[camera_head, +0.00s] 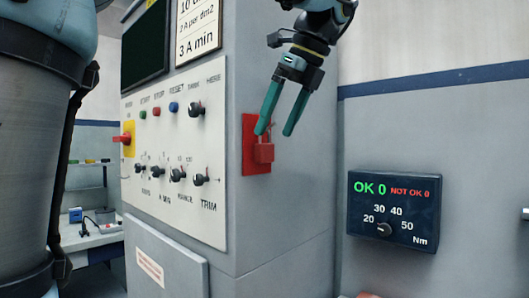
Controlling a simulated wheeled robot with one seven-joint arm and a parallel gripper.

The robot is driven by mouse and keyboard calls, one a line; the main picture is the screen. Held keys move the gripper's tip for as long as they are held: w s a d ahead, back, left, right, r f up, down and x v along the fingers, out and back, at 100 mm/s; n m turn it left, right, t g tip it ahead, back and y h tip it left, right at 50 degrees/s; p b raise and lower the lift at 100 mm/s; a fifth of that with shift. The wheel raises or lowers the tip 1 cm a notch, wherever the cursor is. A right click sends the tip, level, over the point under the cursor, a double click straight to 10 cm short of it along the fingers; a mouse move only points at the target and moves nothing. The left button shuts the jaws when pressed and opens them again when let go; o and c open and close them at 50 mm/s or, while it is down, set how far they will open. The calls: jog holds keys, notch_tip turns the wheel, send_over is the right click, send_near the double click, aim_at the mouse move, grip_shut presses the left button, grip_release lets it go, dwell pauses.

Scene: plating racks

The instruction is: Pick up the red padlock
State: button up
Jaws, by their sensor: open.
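The red padlock (264,153) hangs in front of a red plate (249,160) on the right side face of the grey control cabinet. Its body shows below my fingertips; its upper part is partly hidden behind the left finger. My gripper (275,133) points down with its two teal fingers spread open and nothing held between them. The left fingertip overlaps the top of the padlock in the picture; I cannot tell whether they touch. The right fingertip is to the right of the padlock and a little above its body.
The cabinet's white control panel (215,225) carries several knobs, buttons and a red switch (122,138). A dark torque display box (394,212) is on the wall at right. A workbench (95,238) stands at far left. The space between cabinet and display box looks free.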

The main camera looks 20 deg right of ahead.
aim_at(267, 141)
jog(key=shift+a+x, duration=0.15)
jog(key=shift+x, duration=0.95)
jog(key=shift+a+x, duration=0.1)
jog(key=shift+x, duration=1)
grip_shut()
